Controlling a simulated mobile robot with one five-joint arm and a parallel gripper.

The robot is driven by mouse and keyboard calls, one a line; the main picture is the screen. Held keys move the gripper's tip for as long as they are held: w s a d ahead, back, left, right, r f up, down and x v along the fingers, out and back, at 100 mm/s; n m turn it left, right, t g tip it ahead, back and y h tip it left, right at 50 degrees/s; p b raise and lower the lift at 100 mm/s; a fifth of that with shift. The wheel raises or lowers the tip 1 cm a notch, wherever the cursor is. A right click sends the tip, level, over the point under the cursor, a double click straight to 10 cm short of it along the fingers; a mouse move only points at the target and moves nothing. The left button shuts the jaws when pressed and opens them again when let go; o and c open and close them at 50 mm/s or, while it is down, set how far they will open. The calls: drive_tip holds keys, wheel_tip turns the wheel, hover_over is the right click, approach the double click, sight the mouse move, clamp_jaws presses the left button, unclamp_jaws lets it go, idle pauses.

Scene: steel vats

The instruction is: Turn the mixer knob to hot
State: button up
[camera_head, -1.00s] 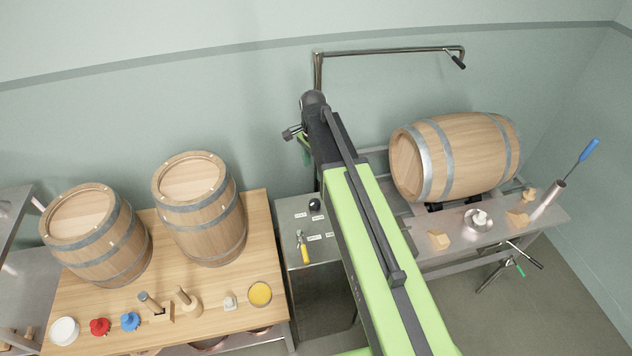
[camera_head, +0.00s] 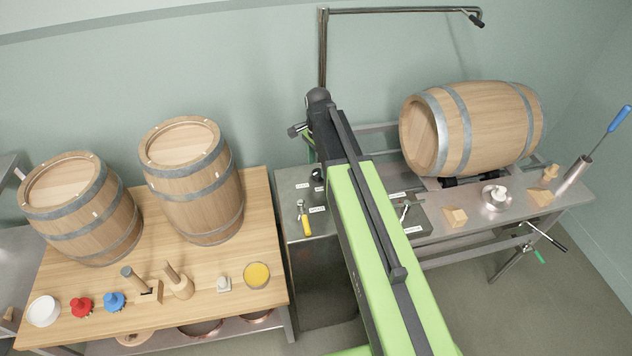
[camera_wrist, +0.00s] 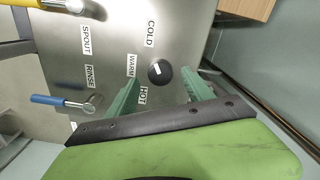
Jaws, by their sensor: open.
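The mixer knob (camera_wrist: 160,71) is black and round with a white mark, on a steel panel in the wrist view. Labels beside it read COLD (camera_wrist: 151,33), WARM (camera_wrist: 131,65) and HOT (camera_wrist: 143,95). I cannot tell surely which label the mark points at. My gripper (camera_wrist: 162,80) is open, its two green fingers on either side just short of the knob; no contact shows. In the head view the knob (camera_head: 316,174) is a small black shape left of my arm, and my gripper is mostly hidden.
A yellow lever (camera_head: 304,220) and a blue lever (camera_wrist: 62,101) stand on the same panel, near SPOUT and RINSE labels. A wooden table (camera_head: 255,205) with barrels is left. A lying barrel (camera_head: 472,128) is right. A metal pipe (camera_head: 323,60) rises behind.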

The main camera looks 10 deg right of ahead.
sight(318, 174)
wheel_tip(318, 174, down, 3)
drive_tip(key=shift+r+b, duration=0.1)
drive_tip(key=shift+b, duration=0.6)
drive_tip(key=shift+r, duration=0.1)
